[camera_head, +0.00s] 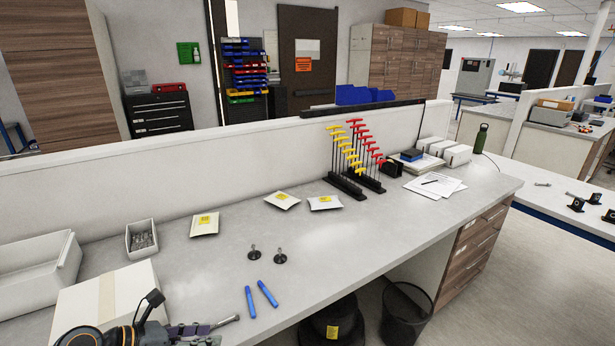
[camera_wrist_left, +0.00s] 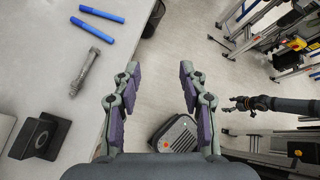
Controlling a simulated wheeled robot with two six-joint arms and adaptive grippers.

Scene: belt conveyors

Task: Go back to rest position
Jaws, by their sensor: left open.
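My left gripper (camera_head: 200,332) is at the bottom left of the head view, at the front edge of the bench. In the left wrist view the left gripper (camera_wrist_left: 157,92) is open, with nothing between its fingers but floor seen below. A dark jointed arm, apparently my right one, reaches in from the right of the wrist view; its gripper (camera_wrist_left: 238,103) is too small to read.
The grey bench (camera_head: 340,240) holds two blue markers (camera_head: 257,298), a metal bolt (camera_wrist_left: 86,72), a black block (camera_wrist_left: 40,137) and a cardboard-taped white box (camera_head: 100,295). A black bin (camera_head: 406,315) stands on the floor. The bench's middle is mostly clear.

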